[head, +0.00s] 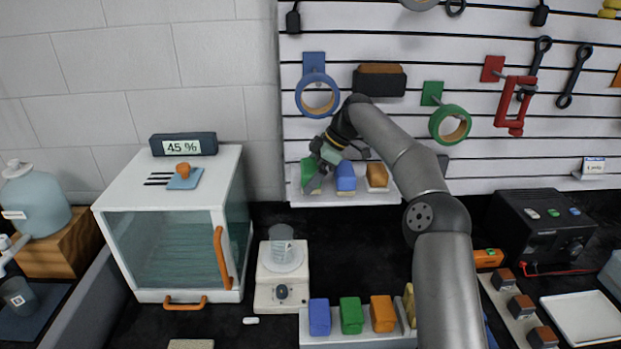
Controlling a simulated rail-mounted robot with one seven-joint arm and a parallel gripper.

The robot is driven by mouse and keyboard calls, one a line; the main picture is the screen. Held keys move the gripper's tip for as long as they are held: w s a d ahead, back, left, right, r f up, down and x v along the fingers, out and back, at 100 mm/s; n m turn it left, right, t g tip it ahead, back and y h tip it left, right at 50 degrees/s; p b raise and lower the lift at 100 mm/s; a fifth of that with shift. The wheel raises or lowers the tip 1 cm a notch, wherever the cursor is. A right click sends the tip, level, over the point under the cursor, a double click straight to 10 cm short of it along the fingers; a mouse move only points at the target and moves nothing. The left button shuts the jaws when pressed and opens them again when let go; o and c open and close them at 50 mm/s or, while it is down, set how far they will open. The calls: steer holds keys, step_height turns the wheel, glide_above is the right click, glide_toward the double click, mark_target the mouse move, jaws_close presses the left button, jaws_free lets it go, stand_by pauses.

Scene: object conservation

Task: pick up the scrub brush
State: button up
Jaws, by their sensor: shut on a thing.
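My gripper (318,178) reaches to a small white shelf (350,198) on the slatted wall. It is shut on the green block (306,171) at the left end of that shelf, and its fingers partly cover the block. A blue block (345,177) and an orange block (377,177) stand to its right on the same shelf. I cannot tell from this view which thing is the scrub brush, or whether the green block is lifted off the shelf.
A blue tape roll (302,97) and a green tape roll (436,125) hang near my arm. Below are a white cabinet (170,190), a small scale with a beaker (282,290) and a front rack (345,341) of coloured blocks. A black device (535,235) stands right.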

steer(key=s+d+b, duration=0.2)
steer(key=s+b, duration=0.6)
steer(key=s, duration=0.9)
steer(key=shift+b, duration=0.35)
